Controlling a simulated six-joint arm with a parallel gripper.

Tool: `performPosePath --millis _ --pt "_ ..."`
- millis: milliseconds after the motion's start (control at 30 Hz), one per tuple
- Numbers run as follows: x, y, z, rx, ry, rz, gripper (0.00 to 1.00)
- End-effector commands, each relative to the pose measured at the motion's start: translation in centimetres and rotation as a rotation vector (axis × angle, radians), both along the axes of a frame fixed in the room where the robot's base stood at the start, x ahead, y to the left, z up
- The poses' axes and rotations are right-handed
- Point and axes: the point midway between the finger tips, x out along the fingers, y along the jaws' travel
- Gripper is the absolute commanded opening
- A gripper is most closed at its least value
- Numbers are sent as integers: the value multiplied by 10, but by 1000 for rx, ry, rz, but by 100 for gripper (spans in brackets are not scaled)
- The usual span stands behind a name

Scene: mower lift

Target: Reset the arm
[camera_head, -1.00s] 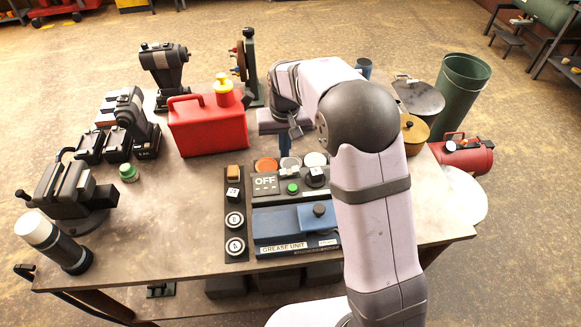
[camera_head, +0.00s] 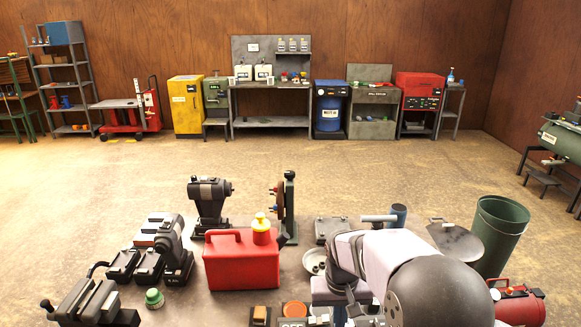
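My arm (camera_head: 378,258) reaches in from the lower right in the head view. It is pale with a large dark round joint (camera_head: 440,292) close to the camera. The arm bends over the right part of the workbench, and its wrist end hangs low near the bottom edge of the picture. The fingertips of my gripper cannot be made out, so its opening is hidden. I see nothing clearly held.
A red can (camera_head: 240,262) with a yellow cap stands left of my wrist. A green bin (camera_head: 498,235) and a red tank (camera_head: 518,303) stand at the right. Black tools (camera_head: 208,203) and a vise (camera_head: 92,305) fill the left. Open floor lies beyond.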

Motion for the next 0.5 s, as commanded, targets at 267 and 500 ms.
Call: performPosePath --millis 267,500 --pt "-110 -36 -10 -24 68 -15 0" --pt "-175 -31 -26 40 77 22 0"
